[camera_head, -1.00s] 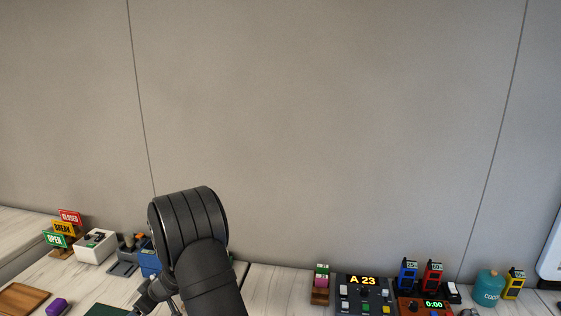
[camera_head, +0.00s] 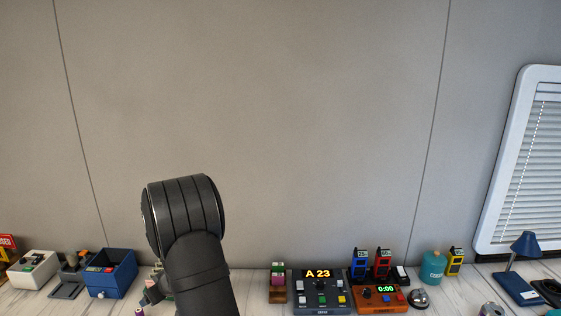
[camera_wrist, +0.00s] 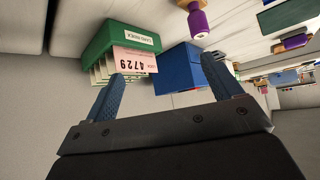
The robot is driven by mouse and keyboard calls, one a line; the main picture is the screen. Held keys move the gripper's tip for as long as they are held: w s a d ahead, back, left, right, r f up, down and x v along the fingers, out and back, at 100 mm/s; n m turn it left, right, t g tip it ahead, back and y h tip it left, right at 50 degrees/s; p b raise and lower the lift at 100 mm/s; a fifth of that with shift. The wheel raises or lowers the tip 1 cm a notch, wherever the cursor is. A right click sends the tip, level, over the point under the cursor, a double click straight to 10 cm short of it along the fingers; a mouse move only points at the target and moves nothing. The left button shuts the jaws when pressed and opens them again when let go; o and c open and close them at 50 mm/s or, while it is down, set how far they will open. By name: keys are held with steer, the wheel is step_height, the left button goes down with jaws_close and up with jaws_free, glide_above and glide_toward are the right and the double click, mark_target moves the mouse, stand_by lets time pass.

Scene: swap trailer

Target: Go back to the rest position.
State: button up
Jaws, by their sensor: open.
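My gripper (camera_wrist: 163,68) shows in the wrist view with its two blue fingers spread apart and nothing between them. Beyond the fingertips are a green box (camera_wrist: 108,38) holding a pink card (camera_wrist: 134,61) marked 4729, and a blue box (camera_wrist: 183,70). I cannot tell how far the fingers are from them. In the head view my dark arm rises at the lower middle left, and the gripper is mostly hidden behind it, low over the table.
A blue bin (camera_head: 110,272) stands left of my arm. To the right are an A 23 display panel (camera_head: 322,298), an orange timer box (camera_head: 380,299), a teal canister (camera_head: 432,268) and a blue lamp (camera_head: 522,247). The wall above is clear.

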steer(key=w+d+m+t+h, duration=0.1)
steer(key=w+d+m, duration=0.2)
steer(key=d, duration=0.7)
steer(key=shift+w+t, duration=0.25)
steer(key=shift+t, duration=0.15)
steer(key=shift+o, duration=0.5)
steer(key=shift+o, duration=1.3)
steer(key=shift+a, duration=0.1)
steer(key=shift+r, duration=0.2)
